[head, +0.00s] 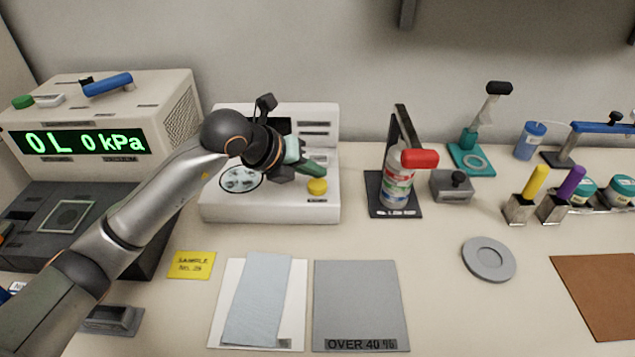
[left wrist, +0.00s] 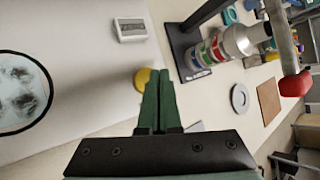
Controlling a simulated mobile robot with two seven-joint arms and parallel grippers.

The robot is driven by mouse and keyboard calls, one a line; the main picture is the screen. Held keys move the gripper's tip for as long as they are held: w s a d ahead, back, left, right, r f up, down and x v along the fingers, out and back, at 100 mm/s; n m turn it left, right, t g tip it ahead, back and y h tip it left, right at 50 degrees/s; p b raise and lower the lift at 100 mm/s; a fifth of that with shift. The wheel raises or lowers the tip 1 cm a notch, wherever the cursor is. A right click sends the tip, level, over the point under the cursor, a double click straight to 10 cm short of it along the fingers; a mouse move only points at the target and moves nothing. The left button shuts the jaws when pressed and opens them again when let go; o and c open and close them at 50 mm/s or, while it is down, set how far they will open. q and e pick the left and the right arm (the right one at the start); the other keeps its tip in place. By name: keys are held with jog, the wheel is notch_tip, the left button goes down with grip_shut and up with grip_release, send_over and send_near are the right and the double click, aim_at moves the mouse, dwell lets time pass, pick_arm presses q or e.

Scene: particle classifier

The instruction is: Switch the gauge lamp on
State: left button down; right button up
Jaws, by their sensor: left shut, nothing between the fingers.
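A white instrument box (head: 270,205) stands at the back, with a black-ringed round window (head: 241,179) and a round yellow button (head: 317,186) on its top. My left gripper (head: 318,170) is over this box, its green fingers shut and empty. In the left wrist view, the fingertips (left wrist: 159,74) are beside the yellow button (left wrist: 142,78) and partly cover it; I cannot tell whether they touch it. At the back left is a gauge with a lit green display (head: 82,142) reading "0L 0 kPa". I cannot tell which part is the gauge lamp. My right gripper is out of view.
Right of the box stands a black stand (head: 373,190) holding a striped container (head: 397,187) with a red-ended lever (head: 419,159). In front lie a yellow note (head: 192,265), a pale blue cloth (head: 258,300) and a grey mat (head: 358,300).

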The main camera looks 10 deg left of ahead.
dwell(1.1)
pick_arm(q)
jog(key=shift+f, duration=0.1)
jog(key=shift+f+b, duration=0.3)
jog(key=shift+b, duration=0.1)
jog(key=shift+f, duration=0.1)
dwell(0.4)
jog(key=shift+f+b, duration=0.65)
jog(key=shift+f, duration=0.2)
dwell(0.4)
jog(key=shift+r, duration=0.15)
jog(key=shift+r+p, duration=0.65)
jog(key=shift+r, duration=0.55)
